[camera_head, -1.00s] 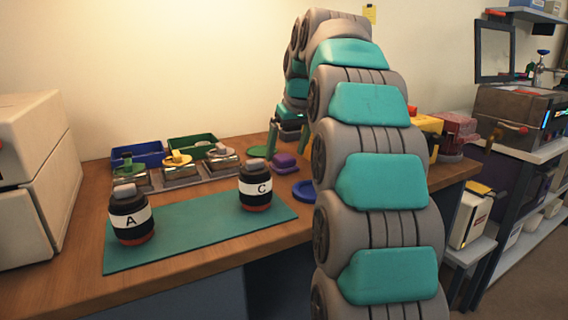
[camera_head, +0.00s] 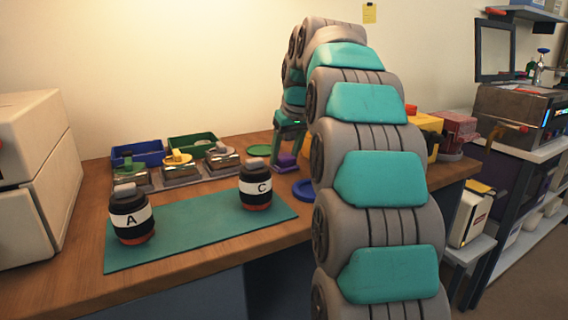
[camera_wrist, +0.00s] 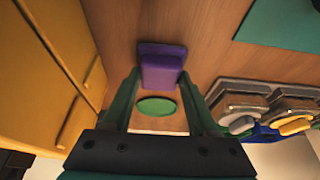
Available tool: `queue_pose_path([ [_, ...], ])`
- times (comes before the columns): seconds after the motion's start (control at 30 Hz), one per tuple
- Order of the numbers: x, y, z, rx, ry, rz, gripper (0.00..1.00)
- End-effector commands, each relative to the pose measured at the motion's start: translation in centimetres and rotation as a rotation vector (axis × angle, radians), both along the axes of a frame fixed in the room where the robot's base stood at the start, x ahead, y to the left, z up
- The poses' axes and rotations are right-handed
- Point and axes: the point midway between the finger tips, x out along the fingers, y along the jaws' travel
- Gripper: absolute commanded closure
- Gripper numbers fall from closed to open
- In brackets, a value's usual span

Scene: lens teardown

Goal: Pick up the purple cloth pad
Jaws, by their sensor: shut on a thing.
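The purple cloth pad (camera_head: 286,163) is on the wooden bench, right of the metal trays. In the wrist view the purple pad (camera_wrist: 161,68) shows as a raised block on a wider base between the fingertips. My gripper (camera_wrist: 160,76) has its green fingers shut on the sides of the block. In the head view my gripper (camera_head: 287,152) reaches down onto the pad from above. I cannot tell whether the pad is touching the bench.
A green disc (camera_wrist: 156,106) lies close to the pad, and a blue ring (camera_head: 304,190) lies in front. Black jars A (camera_head: 131,222) and C (camera_head: 256,190) stand on the green mat (camera_head: 195,232). A yellow cabinet (camera_wrist: 40,70) is close to my gripper.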

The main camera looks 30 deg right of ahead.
Motion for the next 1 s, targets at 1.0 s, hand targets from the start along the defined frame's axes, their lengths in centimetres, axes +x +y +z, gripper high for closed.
queue_pose_path([
  [1.0,0.1,0.0,2.2,-0.001,-0.003,0.001,1.0],
])
